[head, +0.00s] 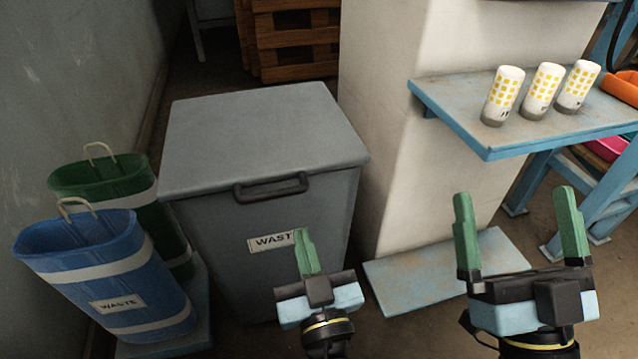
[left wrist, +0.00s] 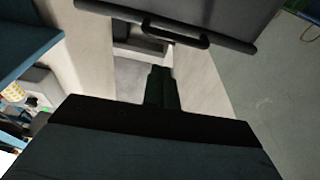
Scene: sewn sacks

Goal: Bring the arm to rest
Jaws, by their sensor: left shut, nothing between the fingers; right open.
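My left gripper (head: 304,252) is in front of the grey waste bin in the head view. Its green fingers are closed together with nothing between them. The shut fingers also show in the left wrist view (left wrist: 162,88), below the bin's black handle in that picture. My right gripper (head: 520,230) is at the lower right of the head view. Its two green fingers stand wide apart and hold nothing. It is in front of and below the blue shelf.
The grey waste bin (head: 262,130) has its lid shut. A blue sack (head: 105,270) and a green sack (head: 100,180) stand left of it. Several items, including three white-and-yellow bottles (head: 541,92), stand on the blue shelf (head: 470,120). A low blue board (head: 440,275) lies by the pillar.

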